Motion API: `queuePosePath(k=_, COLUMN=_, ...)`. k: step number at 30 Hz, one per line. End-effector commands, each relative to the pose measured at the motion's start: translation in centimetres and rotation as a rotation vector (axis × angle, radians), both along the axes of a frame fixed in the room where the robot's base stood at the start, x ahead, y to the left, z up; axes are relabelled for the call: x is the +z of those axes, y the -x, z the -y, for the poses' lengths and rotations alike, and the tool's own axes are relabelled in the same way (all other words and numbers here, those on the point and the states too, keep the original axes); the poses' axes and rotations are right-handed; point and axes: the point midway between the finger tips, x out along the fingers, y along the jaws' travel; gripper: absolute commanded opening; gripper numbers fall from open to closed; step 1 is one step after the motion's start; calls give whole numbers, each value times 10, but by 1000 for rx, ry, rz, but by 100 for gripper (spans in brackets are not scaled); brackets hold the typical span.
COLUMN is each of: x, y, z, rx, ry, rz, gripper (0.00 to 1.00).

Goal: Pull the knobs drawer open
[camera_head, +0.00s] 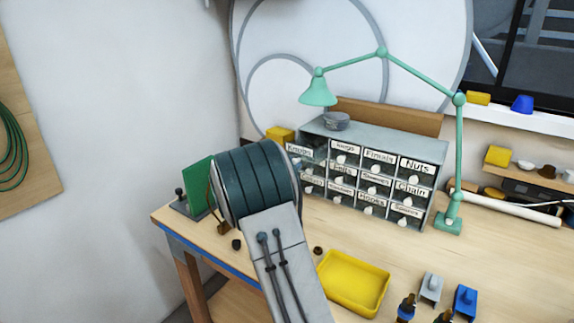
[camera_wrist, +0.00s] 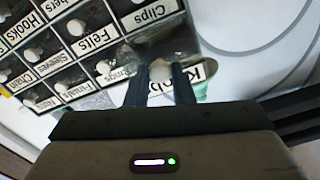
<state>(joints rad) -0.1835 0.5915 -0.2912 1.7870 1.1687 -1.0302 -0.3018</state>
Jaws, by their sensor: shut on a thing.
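The grey drawer cabinet (camera_head: 425,205) stands on the bench, with labelled drawers and pale round knobs. The knobs drawer (camera_head: 299,150) is at its top left in the head view. Its front looks set forward of its neighbours, so it appears partly out. In the wrist view its label (camera_wrist: 204,72) is large and partly covered by a finger. My gripper (camera_wrist: 161,72) is shut on that drawer's pale knob (camera_wrist: 160,68), with one dark finger on each side.
A green lamp (camera_head: 459,150) stands at the cabinet's right end. A yellow tray (camera_head: 353,283) lies on the bench in front. A green board (camera_head: 199,188) stands left of my arm.

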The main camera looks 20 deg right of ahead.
Motion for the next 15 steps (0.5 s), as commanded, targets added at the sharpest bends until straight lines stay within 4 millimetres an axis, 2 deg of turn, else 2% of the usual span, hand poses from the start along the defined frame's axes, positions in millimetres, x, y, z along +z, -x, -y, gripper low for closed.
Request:
queuePosePath(k=6, x=0, y=0, z=2, rx=-2, ry=0, rz=0, gripper=0)
queuePosePath(k=7, x=0, y=0, z=2, rx=-2, ry=0, rz=0, gripper=27)
queuePosePath(k=9, x=0, y=0, z=1, rx=-2, ry=0, rz=0, gripper=43)
queuePosePath(k=15, x=0, y=0, z=1, rx=0, ry=0, rz=0, gripper=43)
